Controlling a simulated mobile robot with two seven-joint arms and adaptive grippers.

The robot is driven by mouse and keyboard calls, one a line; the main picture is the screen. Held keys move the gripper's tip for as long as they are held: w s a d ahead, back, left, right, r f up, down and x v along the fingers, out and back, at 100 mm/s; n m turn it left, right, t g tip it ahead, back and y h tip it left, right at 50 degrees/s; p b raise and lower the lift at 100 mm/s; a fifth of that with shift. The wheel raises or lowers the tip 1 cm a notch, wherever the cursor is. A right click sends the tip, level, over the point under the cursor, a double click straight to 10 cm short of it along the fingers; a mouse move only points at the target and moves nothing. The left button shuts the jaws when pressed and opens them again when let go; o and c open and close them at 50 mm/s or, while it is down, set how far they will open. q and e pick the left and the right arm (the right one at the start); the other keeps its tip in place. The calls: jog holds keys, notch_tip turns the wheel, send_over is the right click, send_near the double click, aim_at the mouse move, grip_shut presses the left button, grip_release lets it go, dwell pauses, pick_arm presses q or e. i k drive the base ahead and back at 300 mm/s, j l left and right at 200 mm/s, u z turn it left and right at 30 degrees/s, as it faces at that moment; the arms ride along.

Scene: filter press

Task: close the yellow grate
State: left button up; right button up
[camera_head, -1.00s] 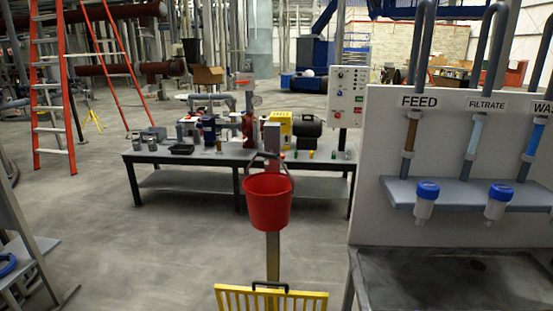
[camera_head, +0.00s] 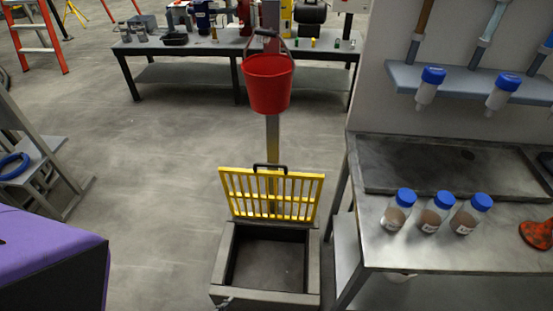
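The yellow grate (camera_head: 238,192) stands raised, tilted up at the far edge of a grey open box (camera_head: 225,262) on the floor. A dark handle (camera_head: 270,168) sits on the grate's top edge. The box's inside is uncovered and looks empty. A grey post rises behind the grate. Neither of my grippers shows in the head view.
A red bucket (camera_head: 268,84) hangs on the post above the grate. A metal sink bench (camera_head: 375,240) with several blue-capped bottles stands close on the right. A purple-topped block (camera_head: 45,245) is at lower left. Floor between is clear.

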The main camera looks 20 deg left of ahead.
aim_at(255, 172)
jog(key=l+u, duration=0.15)
jog(key=u, duration=0.35)
jog(key=l+u, duration=0.3)
jog(key=l, duration=0.2)
jog(key=l+u, duration=0.25)
jog(key=l, duration=0.25)
jog(key=k, duration=0.05)
